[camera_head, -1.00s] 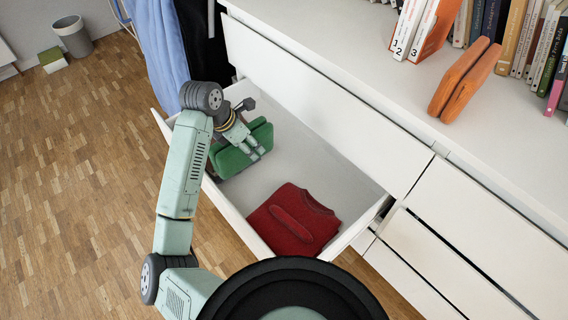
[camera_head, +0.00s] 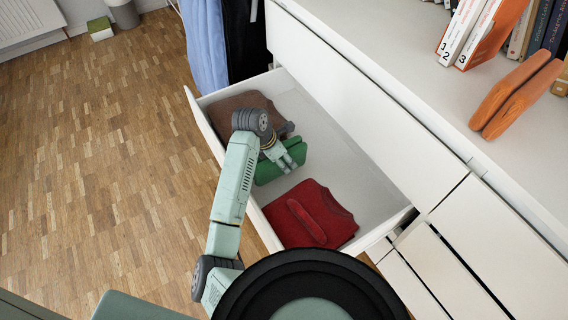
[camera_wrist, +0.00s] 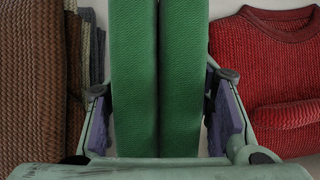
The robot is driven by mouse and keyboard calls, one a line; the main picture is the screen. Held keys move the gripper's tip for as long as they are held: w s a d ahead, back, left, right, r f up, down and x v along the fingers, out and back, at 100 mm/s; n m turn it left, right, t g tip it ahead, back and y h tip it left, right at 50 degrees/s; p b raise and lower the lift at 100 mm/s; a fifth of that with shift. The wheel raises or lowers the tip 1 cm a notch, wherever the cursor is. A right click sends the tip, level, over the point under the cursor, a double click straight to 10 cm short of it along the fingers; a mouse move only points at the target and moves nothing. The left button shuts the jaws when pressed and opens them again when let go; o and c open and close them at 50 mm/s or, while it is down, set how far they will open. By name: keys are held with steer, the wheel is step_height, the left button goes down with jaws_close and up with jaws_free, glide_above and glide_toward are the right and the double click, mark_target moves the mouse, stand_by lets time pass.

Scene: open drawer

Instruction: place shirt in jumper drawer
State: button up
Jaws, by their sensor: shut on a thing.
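My gripper (camera_head: 288,160) is inside the open drawer (camera_head: 362,192), shut on a folded green shirt (camera_head: 271,171). In the wrist view the green shirt (camera_wrist: 135,80) stands as two folded layers between the purple-padded fingers of my gripper (camera_wrist: 165,120). A folded red jumper (camera_head: 312,218) lies flat at the near end of the drawer; it is to the right in the wrist view (camera_wrist: 270,75). A folded brown knitted garment (camera_head: 243,108) lies at the far end, left in the wrist view (camera_wrist: 35,75). I cannot tell whether the shirt touches the drawer floor.
The white dresser top (camera_head: 420,100) holds books (camera_head: 480,30) and an orange folded item (camera_head: 515,95). A blue garment (camera_head: 203,45) and a black one (camera_head: 245,40) hang beyond the drawer. Wooden floor (camera_head: 100,170) lies open to the left.

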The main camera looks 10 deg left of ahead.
steer(key=shift+f, duration=1.65)
steer(key=shift+f, duration=0.2)
steer(key=o, duration=1.3)
steer(key=shift+c, duration=0.2)
steer(key=shift+r, duration=0.1)
steer(key=shift+r, duration=0.2)
steer(key=v, duration=1.1)
steer(key=shift+s+r+b, duration=0.15)
steer(key=shift+r+b, duration=0.2)
